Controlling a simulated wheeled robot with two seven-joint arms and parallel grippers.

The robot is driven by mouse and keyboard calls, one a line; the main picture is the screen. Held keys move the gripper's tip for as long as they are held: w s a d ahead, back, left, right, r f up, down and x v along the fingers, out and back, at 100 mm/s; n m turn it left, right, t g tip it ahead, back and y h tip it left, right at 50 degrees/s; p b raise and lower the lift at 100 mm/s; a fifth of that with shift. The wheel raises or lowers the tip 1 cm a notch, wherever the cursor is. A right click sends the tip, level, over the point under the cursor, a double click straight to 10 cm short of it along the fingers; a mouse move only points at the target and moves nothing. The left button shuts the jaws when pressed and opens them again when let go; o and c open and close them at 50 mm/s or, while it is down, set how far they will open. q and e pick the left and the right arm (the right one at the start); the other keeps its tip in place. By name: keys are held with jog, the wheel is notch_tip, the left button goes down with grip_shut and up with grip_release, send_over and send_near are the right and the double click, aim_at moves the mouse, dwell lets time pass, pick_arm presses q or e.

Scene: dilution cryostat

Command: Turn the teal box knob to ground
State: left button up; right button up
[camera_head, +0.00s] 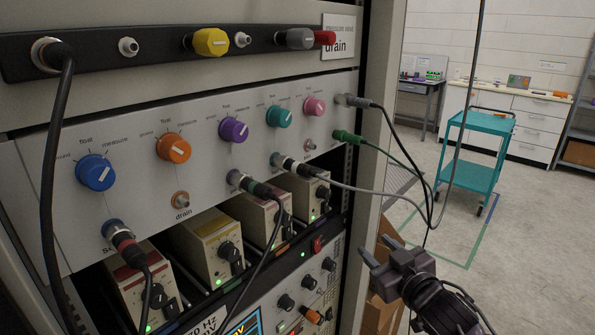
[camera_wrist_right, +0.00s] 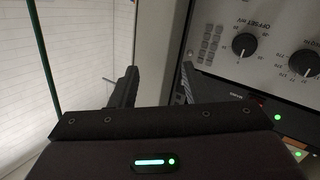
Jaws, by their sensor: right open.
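The teal box knob (camera_head: 279,116) sits on the light grey switch panel, between the purple knob (camera_head: 233,130) and the pink knob (camera_head: 314,106). Small labels surround it; its exact pointer setting is too small to read surely. My right gripper (camera_head: 378,250) is open and empty, below and to the right of the teal knob, well apart from it. The right wrist view shows its two dark fingers (camera_wrist_right: 157,82) spread with nothing between them. The teal knob does not show in that view. My left gripper is not in view.
Orange (camera_head: 173,147) and blue (camera_head: 95,172) knobs share the panel. Plugged cables, including a green plug (camera_head: 347,136), hang right of the teal knob. Instrument boxes stand below. A black OFFSET mV knob (camera_wrist_right: 245,45) is near my right gripper. A teal cart (camera_head: 470,160) stands on open floor.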

jog(key=s+a+r+n+t+y, duration=0.1)
jog(key=a+r+n+y, duration=0.15)
jog(key=r, duration=0.55)
jog(key=s+a+r+n+y, duration=0.2)
jog(key=r+n+y, duration=0.15)
jog(key=r, duration=0.45)
jog(key=n+g+y+p, duration=0.2)
jog(key=n+g+y, duration=0.5)
jog(key=n+y, duration=0.15)
send_near(288, 122)
jog(key=a+r, duration=0.1)
jog(key=p+x, duration=0.2)
jog(key=x, duration=0.4)
jog(key=shift+w+a+p, duration=0.25)
jog(key=shift+w+p, duration=0.1)
jog(key=shift+w+a, duration=0.2)
jog(key=shift+a, duration=0.15)
jog(key=shift+c, duration=0.3)
grip_shut()
